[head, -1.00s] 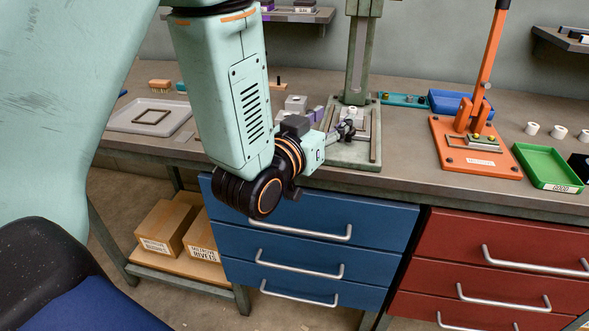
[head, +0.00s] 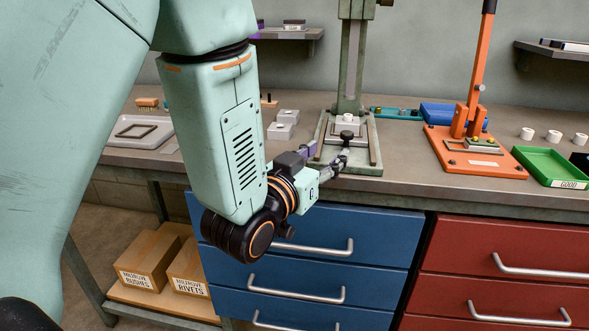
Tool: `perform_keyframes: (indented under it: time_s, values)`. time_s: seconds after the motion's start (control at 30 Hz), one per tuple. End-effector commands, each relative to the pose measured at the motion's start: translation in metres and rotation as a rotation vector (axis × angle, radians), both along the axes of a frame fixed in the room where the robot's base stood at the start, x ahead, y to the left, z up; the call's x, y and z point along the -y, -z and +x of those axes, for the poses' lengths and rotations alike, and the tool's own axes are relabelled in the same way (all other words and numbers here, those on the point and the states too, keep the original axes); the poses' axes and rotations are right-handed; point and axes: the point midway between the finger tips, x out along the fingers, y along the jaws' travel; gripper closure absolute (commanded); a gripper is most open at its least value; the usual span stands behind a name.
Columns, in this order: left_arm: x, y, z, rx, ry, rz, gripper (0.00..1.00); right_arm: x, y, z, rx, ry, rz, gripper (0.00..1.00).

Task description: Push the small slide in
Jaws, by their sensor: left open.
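The green fly press (head: 352,70) stands on the bench, its base plate (head: 366,165) near the front edge. The small slide (head: 347,130) sits on that base under the ram, with a black knob (head: 346,135) at its front and a pale round part (head: 348,118) on it. My left gripper (head: 328,153) is open and empty at the front left of the base. One fingertip lies just below the knob in the picture; whether it touches cannot be told. My right gripper is not in view.
An orange lever press (head: 470,150) and a green tray (head: 550,167) stand to the right. Grey blocks (head: 282,126) lie left of the fly press. A pale tray (head: 136,132) is at the far left. Blue drawers (head: 310,245) are below the bench front.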

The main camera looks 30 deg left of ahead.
Motion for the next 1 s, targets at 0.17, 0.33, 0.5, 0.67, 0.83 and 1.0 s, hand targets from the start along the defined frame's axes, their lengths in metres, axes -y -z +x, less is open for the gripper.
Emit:
perform_keyframes:
  time_s: [0.17, 0.33, 0.5, 0.67, 0.83, 1.0]
  values:
    - [0.003, -0.003, 0.031, 0.003, 0.001, -0.001, 0.52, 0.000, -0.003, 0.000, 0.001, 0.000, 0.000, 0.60]
    - [0.005, -0.003, 0.059, 0.003, 0.001, -0.001, 0.52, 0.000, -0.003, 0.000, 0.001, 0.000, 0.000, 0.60]
    - [0.008, -0.003, 0.081, 0.002, 0.002, -0.001, 0.52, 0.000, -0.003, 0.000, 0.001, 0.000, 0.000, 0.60]
    - [0.010, -0.003, 0.099, 0.003, 0.002, -0.001, 0.52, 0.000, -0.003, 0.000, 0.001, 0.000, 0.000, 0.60]
    - [0.015, -0.003, 0.090, -0.001, 0.004, -0.001, 0.52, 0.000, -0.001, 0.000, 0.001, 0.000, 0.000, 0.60]
    - [0.020, -0.003, 0.070, 0.001, 0.004, 0.001, 0.52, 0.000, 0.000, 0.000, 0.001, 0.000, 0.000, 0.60]
